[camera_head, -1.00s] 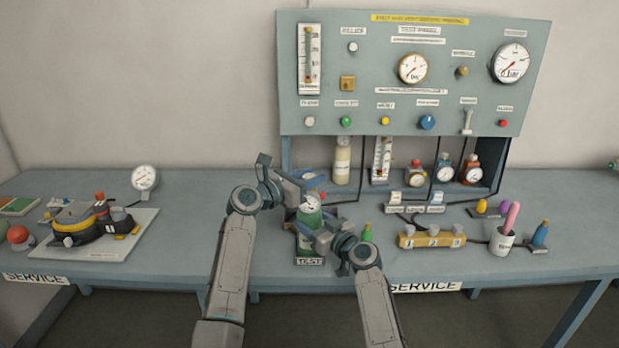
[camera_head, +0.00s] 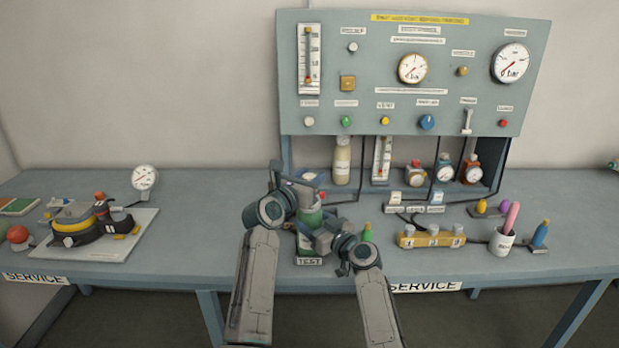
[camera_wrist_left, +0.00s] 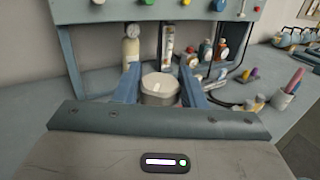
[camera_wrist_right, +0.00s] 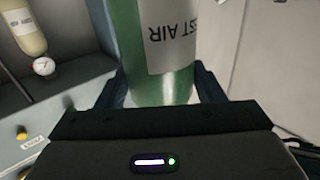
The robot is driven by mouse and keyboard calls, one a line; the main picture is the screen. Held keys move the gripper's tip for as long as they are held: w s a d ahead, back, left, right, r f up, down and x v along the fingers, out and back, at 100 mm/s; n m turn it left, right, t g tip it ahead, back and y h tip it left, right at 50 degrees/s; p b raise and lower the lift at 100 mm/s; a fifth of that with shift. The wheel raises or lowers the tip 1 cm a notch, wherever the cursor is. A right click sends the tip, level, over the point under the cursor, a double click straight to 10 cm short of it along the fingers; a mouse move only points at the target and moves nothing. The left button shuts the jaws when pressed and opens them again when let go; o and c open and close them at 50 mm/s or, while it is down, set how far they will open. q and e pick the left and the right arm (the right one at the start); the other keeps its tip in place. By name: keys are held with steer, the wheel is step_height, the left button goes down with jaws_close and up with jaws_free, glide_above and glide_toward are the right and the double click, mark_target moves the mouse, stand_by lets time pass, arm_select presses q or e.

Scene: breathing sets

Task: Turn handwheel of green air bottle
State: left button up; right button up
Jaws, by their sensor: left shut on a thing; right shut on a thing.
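The green air bottle (camera_head: 309,218) stands upright on the bench behind a TEST label (camera_head: 309,261). In the right wrist view the green bottle (camera_wrist_right: 162,90) carries a pale label and fills the space between the fingers. My right gripper (camera_head: 312,236) is shut on the bottle's body. My left gripper (camera_head: 305,182) is at the bottle's top. In the left wrist view its fingers lie on either side of a pale round piece, which I take as the handwheel (camera_wrist_left: 158,86), and are shut on it. The bottle's gauge is hidden behind my left gripper in the head view.
A grey panel (camera_head: 380,90) with gauges and knobs stands behind. A yellow block (camera_head: 432,240), a white cup (camera_head: 501,243) and several small bottles are to the right. A regulator on a white board (camera_head: 130,240) is left; bench between is clear.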

arm_select(q)
steer(key=o, duration=1)
steer(key=v, duration=1.2)
